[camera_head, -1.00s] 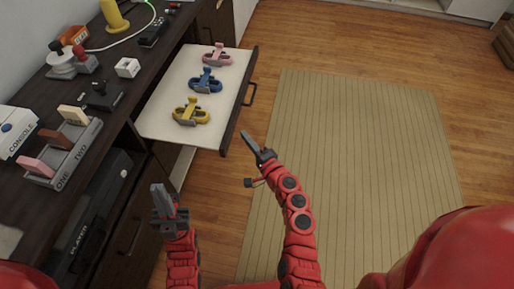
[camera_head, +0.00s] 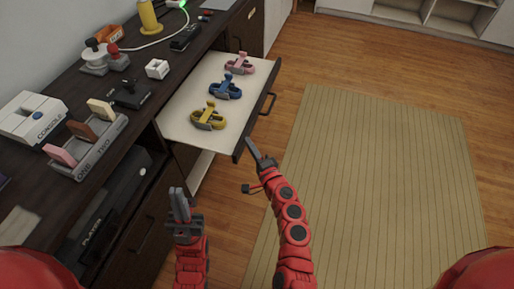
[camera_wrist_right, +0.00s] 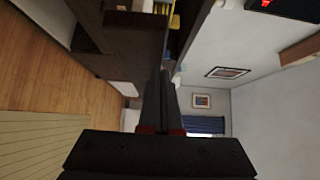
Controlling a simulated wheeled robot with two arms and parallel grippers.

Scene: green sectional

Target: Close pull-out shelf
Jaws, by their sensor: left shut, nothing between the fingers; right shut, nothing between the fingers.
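The pull-out shelf (camera_head: 178,123) is white with a dark front edge and a dark handle (camera_head: 267,103). It stands pulled out from the dark desk in the head view. A yellow (camera_head: 208,118), a blue (camera_head: 226,89) and a pink controller-like item (camera_head: 240,65) lie on it in a row. My right gripper (camera_head: 255,150) is shut and empty, just off the near front corner of the shelf; I cannot tell whether it touches. It also shows shut in the right wrist view (camera_wrist_right: 164,80). My left gripper (camera_head: 179,200) is shut and empty, nearer to me beside the desk.
The dark desk (camera_head: 70,205) on the left bears a white console (camera_head: 33,118), a grey holder with cartridges (camera_head: 90,150), joysticks and a yellow item (camera_head: 149,17). A striped mat (camera_head: 370,180) lies on open wooden floor to the right. White shelving (camera_head: 430,25) stands at the back.

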